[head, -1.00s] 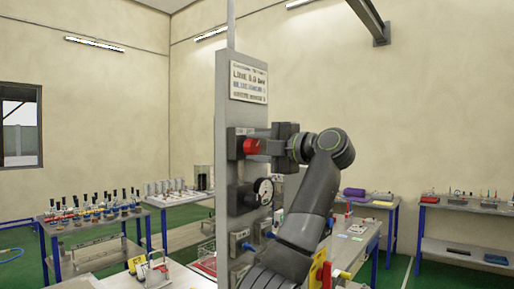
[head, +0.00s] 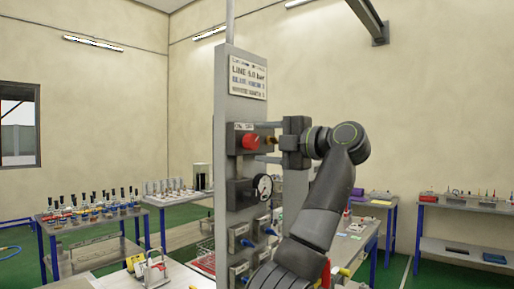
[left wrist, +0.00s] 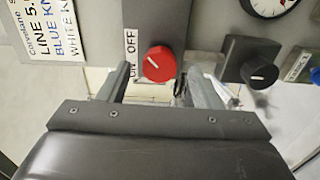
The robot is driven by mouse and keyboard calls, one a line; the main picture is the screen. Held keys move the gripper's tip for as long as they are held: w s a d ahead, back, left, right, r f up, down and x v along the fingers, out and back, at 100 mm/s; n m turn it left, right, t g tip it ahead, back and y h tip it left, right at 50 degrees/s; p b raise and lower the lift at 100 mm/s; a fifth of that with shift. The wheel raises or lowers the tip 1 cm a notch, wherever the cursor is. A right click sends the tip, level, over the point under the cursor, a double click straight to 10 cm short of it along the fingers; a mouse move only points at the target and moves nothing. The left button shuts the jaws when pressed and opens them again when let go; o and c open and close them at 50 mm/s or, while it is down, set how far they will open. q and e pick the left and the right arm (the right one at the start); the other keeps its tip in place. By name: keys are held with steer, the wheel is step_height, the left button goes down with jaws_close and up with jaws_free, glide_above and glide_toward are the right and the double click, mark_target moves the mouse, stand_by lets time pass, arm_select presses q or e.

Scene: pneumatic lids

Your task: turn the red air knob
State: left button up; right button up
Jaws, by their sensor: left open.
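The red air knob (head: 250,141) sits on a dark block on the upright grey panel (head: 232,110). It also shows in the left wrist view (left wrist: 158,64), with a short white mark on its face and an ON/OFF label beside it. My left gripper (head: 270,142) is open, just right of the red knob in the head view, apart from it. In the left wrist view its two fingers (left wrist: 155,84) stand either side of the knob's line, with nothing between them. My right gripper is not in view.
Below the red knob are a black knob (left wrist: 250,62) and a round pressure gauge (head: 264,187). Several blue-handled valves (head: 240,231) sit lower on the panel. A printed sign (head: 248,78) is above. Tables with bottles (head: 90,208) stand behind.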

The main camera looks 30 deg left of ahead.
arm_select(q)
steer(key=s+d+b, duration=0.1)
steer(key=d+b, duration=0.1)
steer(key=d, duration=1.2)
steer(key=shift+d, duration=0.25)
